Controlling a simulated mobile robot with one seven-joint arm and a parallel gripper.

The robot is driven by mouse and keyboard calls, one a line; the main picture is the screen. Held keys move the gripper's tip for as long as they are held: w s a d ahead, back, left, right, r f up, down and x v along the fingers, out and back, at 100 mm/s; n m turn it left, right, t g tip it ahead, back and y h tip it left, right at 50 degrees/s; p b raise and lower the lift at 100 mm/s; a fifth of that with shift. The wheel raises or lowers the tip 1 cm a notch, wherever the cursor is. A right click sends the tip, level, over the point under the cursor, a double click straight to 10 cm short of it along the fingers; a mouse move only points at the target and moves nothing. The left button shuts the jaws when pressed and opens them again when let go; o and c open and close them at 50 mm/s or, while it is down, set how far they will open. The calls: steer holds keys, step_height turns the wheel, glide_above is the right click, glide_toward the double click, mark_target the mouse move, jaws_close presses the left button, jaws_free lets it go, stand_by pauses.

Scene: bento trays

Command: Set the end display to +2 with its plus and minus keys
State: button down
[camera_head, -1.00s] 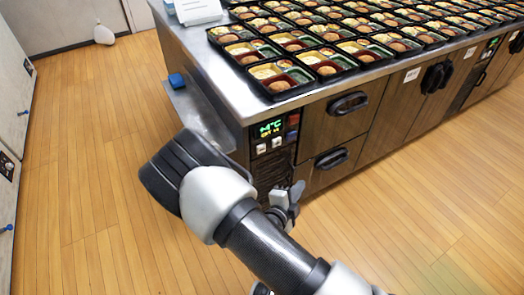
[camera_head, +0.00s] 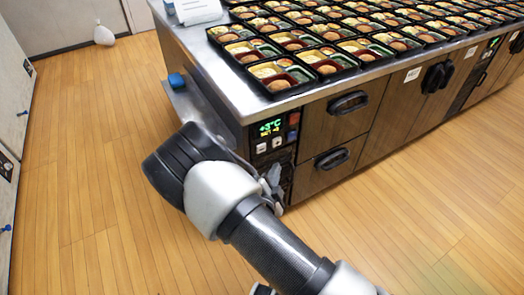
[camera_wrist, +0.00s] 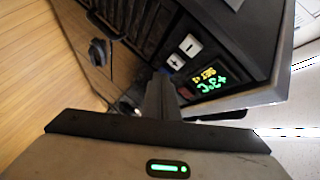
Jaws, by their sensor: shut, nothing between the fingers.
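The end display (camera_head: 270,128) on the counter's end unit is lit green and reads +3°C, with a smaller yellow set line under it that I cannot read surely. It also shows in the wrist view (camera_wrist: 209,82). Two pale square keys sit below it. In the wrist view the minus key (camera_wrist: 190,45) is farther from the fingers and the plus key (camera_wrist: 175,63) is nearer. My gripper (camera_head: 273,178) is shut and empty, just below the keys in the head view. Its dark fingers (camera_wrist: 160,92) show in the wrist view; I cannot tell whether they touch anything.
A red and a blue square (camera_head: 293,126) sit right of the display. The steel counter (camera_head: 222,82) overhangs it and carries many filled bento trays (camera_head: 285,80). Drawer handles (camera_head: 348,103) stick out to the right. The wooden floor (camera_head: 90,190) is clear at left.

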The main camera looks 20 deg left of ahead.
mark_target(266, 149)
steer(key=w+a+b, duration=0.1)
steer(key=w+a, duration=0.3)
steer(key=shift+a+b, duration=0.3)
steer(key=shift+a, duration=0.05)
steer(key=shift+w, duration=0.1)
stand_by(1.8)
steer(key=shift+w+a, duration=0.2)
steer(key=shift+a, duration=0.1)
steer(key=shift+w+a, duration=0.3)
steer(key=shift+a, duration=0.05)
stand_by(0.7)
steer(key=shift+s+d, duration=0.1)
stand_by(0.3)
steer(key=shift+s+d+p, duration=0.5)
steer(key=shift+d+p, duration=0.05)
steer(key=shift+s+d+p, duration=1.2)
steer(key=shift+s+d, duration=0.4)
steer(key=shift+d, duration=0.3)
